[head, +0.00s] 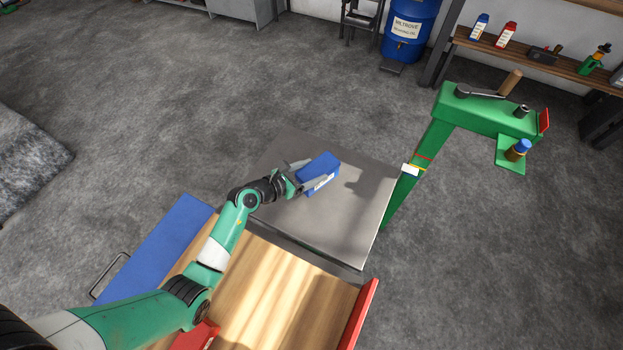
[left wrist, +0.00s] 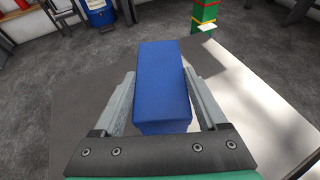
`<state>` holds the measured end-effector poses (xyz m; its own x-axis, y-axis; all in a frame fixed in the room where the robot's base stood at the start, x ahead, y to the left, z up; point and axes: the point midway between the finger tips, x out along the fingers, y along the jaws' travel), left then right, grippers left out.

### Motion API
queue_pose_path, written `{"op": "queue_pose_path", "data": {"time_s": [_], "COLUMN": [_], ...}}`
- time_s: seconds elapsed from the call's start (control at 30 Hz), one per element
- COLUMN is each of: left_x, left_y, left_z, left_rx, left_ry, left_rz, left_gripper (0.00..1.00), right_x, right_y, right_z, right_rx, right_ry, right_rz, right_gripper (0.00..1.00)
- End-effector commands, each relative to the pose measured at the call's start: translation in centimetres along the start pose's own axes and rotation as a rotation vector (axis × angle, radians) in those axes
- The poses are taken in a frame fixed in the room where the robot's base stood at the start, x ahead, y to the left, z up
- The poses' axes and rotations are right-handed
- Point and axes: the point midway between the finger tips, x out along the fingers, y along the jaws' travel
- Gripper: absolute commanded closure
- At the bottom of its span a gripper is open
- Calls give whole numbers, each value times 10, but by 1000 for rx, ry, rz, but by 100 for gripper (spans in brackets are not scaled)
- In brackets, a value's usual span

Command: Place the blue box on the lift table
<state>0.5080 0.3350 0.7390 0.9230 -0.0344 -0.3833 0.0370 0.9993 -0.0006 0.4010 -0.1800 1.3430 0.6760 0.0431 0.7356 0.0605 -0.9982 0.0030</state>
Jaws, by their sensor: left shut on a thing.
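The blue box (head: 320,174) has a white label on its side and is over the grey metal top of the lift table (head: 357,212) in the head view. My left gripper (head: 300,179) is shut on the box, one finger on each side. In the left wrist view the box (left wrist: 163,85) lies lengthwise between the fingers of my left gripper (left wrist: 163,100). I cannot tell whether its underside touches the table top (left wrist: 235,100). My right gripper is not in view.
A green post with an arm (head: 485,115) carrying tools stands beside the table's right edge. A wooden surface with red end pieces (head: 290,290) and a blue panel (head: 165,240) are in front. A blue drum (head: 408,28) and a shelf with bottles stand at the back.

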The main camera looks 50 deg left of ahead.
Motion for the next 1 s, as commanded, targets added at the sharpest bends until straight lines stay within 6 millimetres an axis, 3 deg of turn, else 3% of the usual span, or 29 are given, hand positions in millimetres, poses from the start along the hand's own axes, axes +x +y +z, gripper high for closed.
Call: {"op": "queue_pose_path", "data": {"time_s": [0.2, 0.6, 0.63, 0.77, 1.0], "left_x": [18, 18, 18, 18, 17], "left_y": [4, 4, 3, 3, 3], "left_z": [-34, -34, -36, -36, -34], "left_rx": [1, 0, -1, -1, 0], "left_ry": [-4, -4, 0, 1, 0], "left_rz": [2, 1, 0, 0, 0], "left_gripper": [100, 100, 22, 0, 0], "right_x": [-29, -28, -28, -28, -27], "right_y": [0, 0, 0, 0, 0], "right_z": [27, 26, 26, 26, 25], "right_rx": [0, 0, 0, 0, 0], "right_ry": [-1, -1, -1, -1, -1], "right_rz": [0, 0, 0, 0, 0], "right_gripper": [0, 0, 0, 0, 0]}}
